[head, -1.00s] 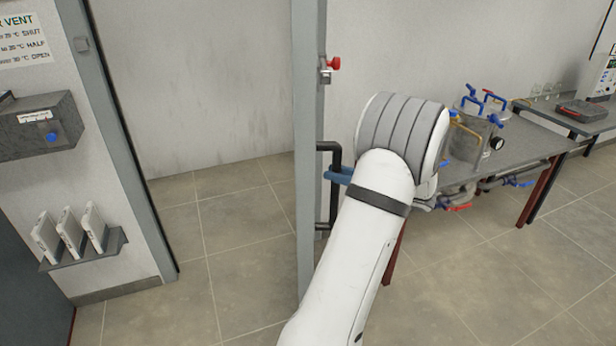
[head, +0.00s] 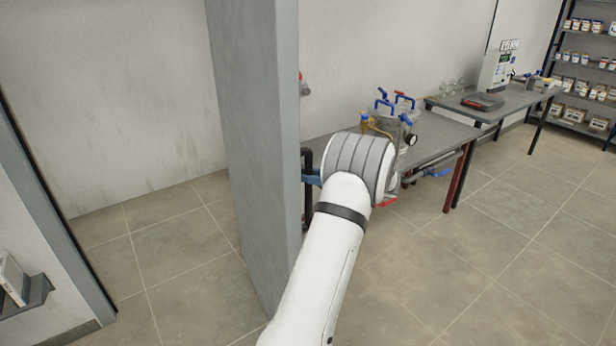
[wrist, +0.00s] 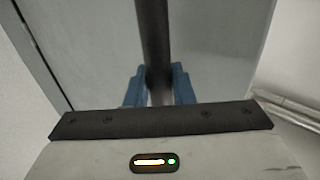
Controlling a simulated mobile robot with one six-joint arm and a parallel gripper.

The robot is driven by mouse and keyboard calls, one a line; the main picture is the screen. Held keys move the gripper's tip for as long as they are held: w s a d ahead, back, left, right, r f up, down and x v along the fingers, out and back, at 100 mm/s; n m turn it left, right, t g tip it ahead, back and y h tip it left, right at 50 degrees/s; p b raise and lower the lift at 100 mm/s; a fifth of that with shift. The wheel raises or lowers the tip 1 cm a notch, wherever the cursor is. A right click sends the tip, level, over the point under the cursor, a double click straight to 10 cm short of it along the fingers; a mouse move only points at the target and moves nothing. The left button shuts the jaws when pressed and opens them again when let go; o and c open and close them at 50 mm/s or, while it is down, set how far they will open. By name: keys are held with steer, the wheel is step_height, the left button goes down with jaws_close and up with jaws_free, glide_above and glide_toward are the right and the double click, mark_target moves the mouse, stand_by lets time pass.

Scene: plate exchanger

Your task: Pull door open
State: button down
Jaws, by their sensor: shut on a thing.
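The grey door (head: 258,130) stands swung open, with its broad face and edge showing in the head view. Its black bar handle (head: 307,190) is on the right side of the door, partly hidden by my arm. My gripper (head: 312,178) is at the handle, and its blue fingers show beside the bar. In the wrist view, the two blue fingers of my gripper (wrist: 160,85) are shut on the black handle (wrist: 153,40), one on each side. The grey door face (wrist: 90,40) is behind it.
The doorway on the left shows bare tiled floor (head: 170,240). A grey table (head: 440,135) with a valved metal vessel (head: 388,120) stands behind my arm. A second table (head: 510,100) and a shelf rack (head: 585,75) are farther right. The floor at right is clear.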

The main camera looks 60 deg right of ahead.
steer(key=shift+w+r, duration=0.1)
steer(key=c, duration=1.3)
jaws_free()
steer(key=b+v, duration=0.1)
steer(key=v, duration=0.6)
steer(key=shift+s, duration=0.4)
steer(key=shift+d, duration=0.1)
